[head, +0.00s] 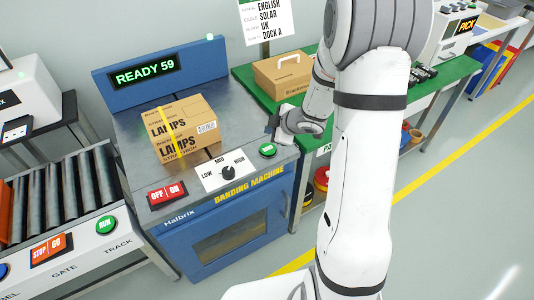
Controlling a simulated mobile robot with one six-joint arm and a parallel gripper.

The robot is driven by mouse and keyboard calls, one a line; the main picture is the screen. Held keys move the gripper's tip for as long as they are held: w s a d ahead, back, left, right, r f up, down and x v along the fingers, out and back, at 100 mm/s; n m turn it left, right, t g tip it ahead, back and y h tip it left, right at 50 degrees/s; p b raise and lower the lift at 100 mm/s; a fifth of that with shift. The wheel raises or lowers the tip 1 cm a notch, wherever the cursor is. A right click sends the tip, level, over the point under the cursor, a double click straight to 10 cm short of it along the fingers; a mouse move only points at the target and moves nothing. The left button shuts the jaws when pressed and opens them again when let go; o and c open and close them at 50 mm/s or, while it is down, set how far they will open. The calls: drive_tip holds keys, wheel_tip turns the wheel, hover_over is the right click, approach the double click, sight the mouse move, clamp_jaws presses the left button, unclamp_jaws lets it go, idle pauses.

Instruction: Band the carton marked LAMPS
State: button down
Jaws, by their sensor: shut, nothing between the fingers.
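The brown carton marked LAMPS (200,128) sits on the metal top of the blue banding machine (238,216). A yellow band (166,128) runs over its top and down its front, left of the middle. The machine's display (143,73) reads READY 59 in green. My gripper (271,127) is shut and empty, right of the carton and apart from it, near the green button (267,150). The dial (228,172) is marked LOW, MID and HIGH; I cannot tell its setting surely. A red OFF/ON switch (167,194) is at the front left.
A roller track (62,187) with a STOP/GO switch (47,249) and a green RUN button (105,224) lies on the left. A green bench (257,87) at the back right bears another carton (285,73) with a white handle. A sign (267,20) stands behind.

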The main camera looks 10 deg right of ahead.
sight(270, 150)
wheel_tip(270, 150, down, 6)
drive_tip(key=b, duration=0.4)
drive_tip(key=shift+r, duration=0.15)
idle(1.7)
drive_tip(key=shift+w+f+b, duration=0.1)
drive_tip(key=shift+f+b, duration=0.3)
drive_tip(key=shift+f+b, duration=0.4)
drive_tip(key=shift+f, duration=0.1)
idle(0.5)
drive_tip(key=shift+r, duration=0.15)
drive_tip(key=shift+r+p, duration=0.8)
drive_tip(key=shift+p, duration=0.25)
